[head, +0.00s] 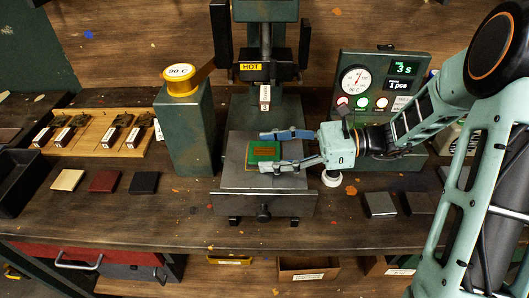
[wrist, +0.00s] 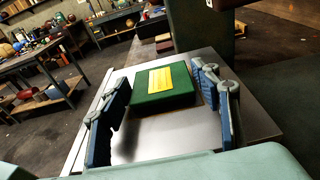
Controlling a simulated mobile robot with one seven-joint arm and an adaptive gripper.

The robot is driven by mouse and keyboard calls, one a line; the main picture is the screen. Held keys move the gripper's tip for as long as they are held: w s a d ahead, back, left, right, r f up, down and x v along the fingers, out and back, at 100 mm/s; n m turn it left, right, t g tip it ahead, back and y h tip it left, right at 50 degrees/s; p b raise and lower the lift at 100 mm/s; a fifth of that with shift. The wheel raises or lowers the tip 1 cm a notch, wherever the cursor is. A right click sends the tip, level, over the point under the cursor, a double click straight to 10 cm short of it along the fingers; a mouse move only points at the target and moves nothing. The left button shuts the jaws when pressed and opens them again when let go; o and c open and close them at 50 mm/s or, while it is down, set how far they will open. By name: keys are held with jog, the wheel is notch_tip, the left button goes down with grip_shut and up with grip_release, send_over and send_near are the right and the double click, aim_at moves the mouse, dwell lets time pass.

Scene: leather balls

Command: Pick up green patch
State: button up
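The green patch (head: 263,152) lies flat on the grey metal plate (head: 240,180) of the press in the head view. It is a thick green square with a yellow mark on top, and it also shows in the wrist view (wrist: 150,97). My gripper (head: 262,151) comes in from the right, with its two blue fingers spread open. In the wrist view the fingers stand to the left and right of the patch, with a gap on both sides. The patch's near edge faces my palm. The fingers appear apart from the patch.
The press head marked HOT (head: 251,67) hangs above and behind the plate. A green post with a yellow dial cap (head: 180,82) stands left. A control box (head: 378,90) stands behind my gripper. Tan, red and black patches (head: 104,181) lie left. Grey blocks (head: 380,204) lie right.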

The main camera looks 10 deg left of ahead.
jog(key=c, duration=0.7)
jog(key=shift+c, duration=0.2)
